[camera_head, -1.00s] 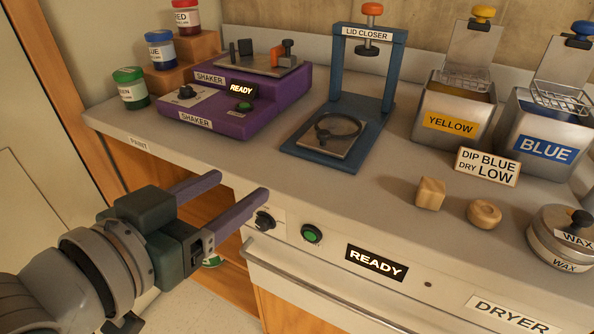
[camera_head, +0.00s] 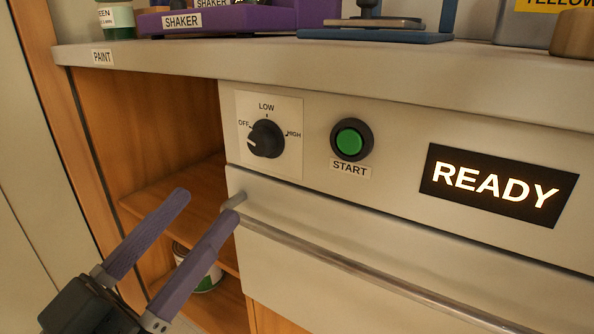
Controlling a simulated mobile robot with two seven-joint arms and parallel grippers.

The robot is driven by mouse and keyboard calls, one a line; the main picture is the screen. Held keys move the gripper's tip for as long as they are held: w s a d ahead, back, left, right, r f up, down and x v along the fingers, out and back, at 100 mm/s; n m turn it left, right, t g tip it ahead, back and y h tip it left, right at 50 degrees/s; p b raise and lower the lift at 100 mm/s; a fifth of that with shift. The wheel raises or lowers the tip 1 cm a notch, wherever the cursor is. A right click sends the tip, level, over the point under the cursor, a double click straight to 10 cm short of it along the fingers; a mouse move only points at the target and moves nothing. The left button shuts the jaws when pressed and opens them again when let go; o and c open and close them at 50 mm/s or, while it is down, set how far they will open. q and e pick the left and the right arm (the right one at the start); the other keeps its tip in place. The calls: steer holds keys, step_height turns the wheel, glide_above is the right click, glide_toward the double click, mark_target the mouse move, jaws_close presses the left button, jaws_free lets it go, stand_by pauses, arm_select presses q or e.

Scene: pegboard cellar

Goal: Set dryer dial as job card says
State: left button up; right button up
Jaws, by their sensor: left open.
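The dryer dial (camera_head: 267,139) is a black knob on a pale plate marked OFF, LOW and HIGH. Its white mark is on the left side, close to OFF and away from LOW at the top. My left gripper (camera_head: 207,206) is open and empty, below and left of the dial, with its two purple fingers pointing up and right. It does not touch the dial. The job card is outside the present view; the earlier frame shows it reading DIP BLUE, DRY LOW. My right gripper is not in view.
A green START button (camera_head: 349,140) and a lit READY display (camera_head: 497,187) are right of the dial. A metal handle bar (camera_head: 350,262) runs below. The counter edge (camera_head: 400,85) overhangs above. An open wooden shelf with a paint can (camera_head: 205,275) is at left.

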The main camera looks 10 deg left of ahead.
mark_target(256, 145)
arm_select(q)
steer(key=b+x, duration=0.1)
steer(key=x, duration=0.8)
steer(key=shift+w+r, duration=0.1)
steer(key=shift+w, duration=0.1)
jaws_close()
